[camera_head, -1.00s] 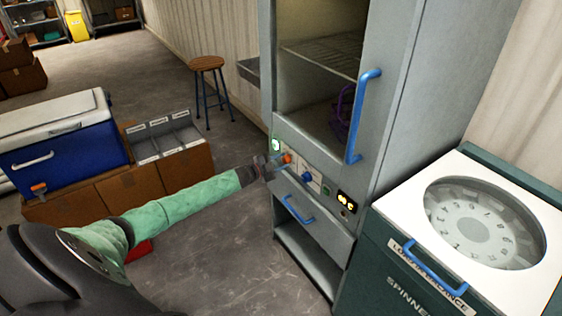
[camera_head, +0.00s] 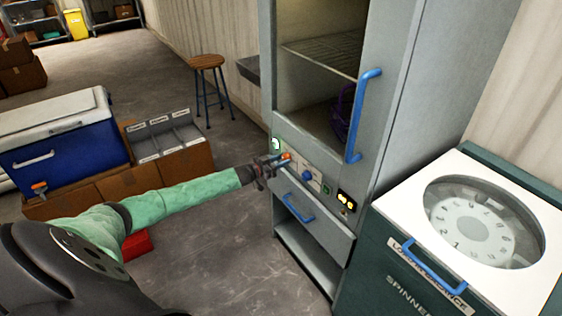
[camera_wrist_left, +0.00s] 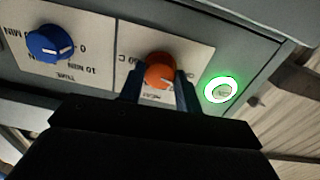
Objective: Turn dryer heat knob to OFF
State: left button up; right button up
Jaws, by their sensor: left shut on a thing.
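The dryer (camera_head: 410,110) is a tall grey cabinet with a control panel under its window. Its orange heat knob (camera_head: 287,156) sits at the left of the panel, and shows closely in the left wrist view (camera_wrist_left: 159,70). My left gripper (camera_head: 277,160) is at this knob, with its blue fingers on either side, shut on it. The fingers hide part of the knob's label, and I cannot read the setting for certain. A blue time knob (camera_wrist_left: 49,43) is beside it, and a lit green ring (camera_wrist_left: 221,89) is on the other side. My right gripper is out of view.
A drawer with a blue handle (camera_head: 299,208) is below the panel. The dryer door has a blue handle (camera_head: 363,115). A spinner (camera_head: 400,262) stands at right. A blue cooler (camera_head: 62,155), cardboard boxes and a stool (camera_head: 207,63) are at left.

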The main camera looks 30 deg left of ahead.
pick_arm(q)
jog(key=shift+a+f+n, duration=0.1)
jog(key=shift+n, duration=1.1)
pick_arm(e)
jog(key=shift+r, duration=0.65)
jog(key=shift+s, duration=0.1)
pick_arm(q)
jog(key=o, duration=0.8)
jog(key=shift+s, duration=0.1)
jog(key=shift+o, duration=0.8)
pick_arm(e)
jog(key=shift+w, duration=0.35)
